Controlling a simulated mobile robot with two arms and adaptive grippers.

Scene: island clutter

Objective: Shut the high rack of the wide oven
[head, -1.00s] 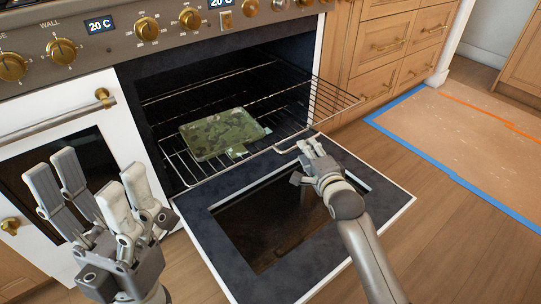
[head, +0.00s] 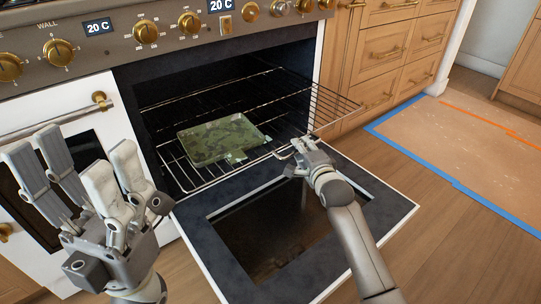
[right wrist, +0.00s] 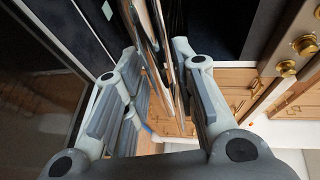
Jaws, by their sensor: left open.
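The wide oven (head: 220,60) has its door (head: 375,225) folded down. The high rack (head: 335,104), a wire grid, sticks out of the cavity over the door. A green mottled tray (head: 215,140) lies on wire bars; I cannot tell if these belong to the high rack or a lower one. My right gripper (head: 303,148) is at the rack's front rim; in the right wrist view its fingers (right wrist: 155,100) are spread, with wires between them. Contact is unclear. My left gripper (head: 75,160) is open and empty, in front of the white door at left.
A smaller white oven door with a handle (head: 55,122) is behind my left gripper. Knobs and displays line the panel (head: 175,30) above. Wooden drawers (head: 390,50) stand to the right. The floor right of the open door is clear, with a blue-taped sheet (head: 475,145).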

